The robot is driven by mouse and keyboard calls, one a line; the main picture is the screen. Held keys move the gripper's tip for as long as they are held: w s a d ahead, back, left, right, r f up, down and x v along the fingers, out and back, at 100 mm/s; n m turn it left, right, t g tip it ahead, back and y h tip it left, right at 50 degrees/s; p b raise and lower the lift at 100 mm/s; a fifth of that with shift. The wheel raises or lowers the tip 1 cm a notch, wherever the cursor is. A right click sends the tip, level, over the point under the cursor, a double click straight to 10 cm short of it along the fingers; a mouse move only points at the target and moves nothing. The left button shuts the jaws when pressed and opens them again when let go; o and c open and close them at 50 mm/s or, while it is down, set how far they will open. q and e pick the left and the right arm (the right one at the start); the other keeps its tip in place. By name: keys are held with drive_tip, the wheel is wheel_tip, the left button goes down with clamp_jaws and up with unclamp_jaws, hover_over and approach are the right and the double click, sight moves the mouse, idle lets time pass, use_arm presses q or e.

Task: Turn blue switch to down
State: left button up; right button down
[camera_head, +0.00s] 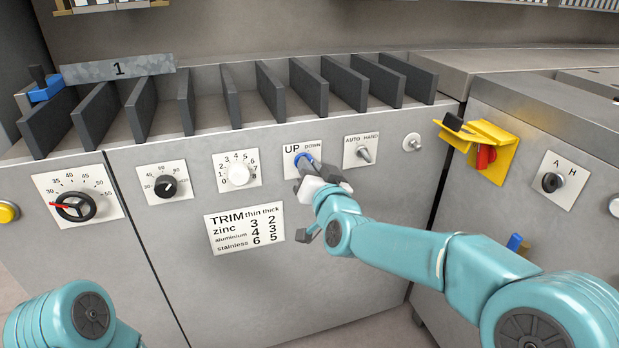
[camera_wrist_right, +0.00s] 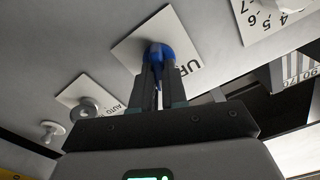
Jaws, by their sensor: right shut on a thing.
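The blue switch (camera_head: 302,158) sits on a white plate marked UP and DOWN on the grey machine front. In the right wrist view the blue switch (camera_wrist_right: 158,55) shows between the two dark fingers. My right gripper (camera_head: 316,176) reaches the plate from the lower right, and it also shows in the right wrist view (camera_wrist_right: 159,78). It is shut on the blue switch. The gripper hides part of the switch in the head view. My left gripper is out of view; only part of my left arm shows at the lower left.
Left of the blue switch are a white dial (camera_head: 238,174), a black knob (camera_head: 165,186) and a red-pointer dial (camera_head: 75,206). To its right are an AUTO/HAND switch (camera_head: 364,154) and a yellow bracket (camera_head: 478,146). Dark upright dividers (camera_head: 309,87) stand above. A TRIM plate (camera_head: 243,229) lies below.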

drive_tip(key=shift+f+m+b, duration=0.1)
drive_tip(key=shift+m+b, duration=0.25)
drive_tip(key=shift+m, duration=0.15)
drive_tip(key=c, duration=1.2)
unclamp_jaws()
drive_tip(key=shift+o, duration=0.2)
drive_tip(key=p+v, duration=0.1)
drive_tip(key=v, duration=1.5)
drive_tip(key=shift+s+p, duration=0.2)
drive_tip(key=shift+p, duration=0.1)
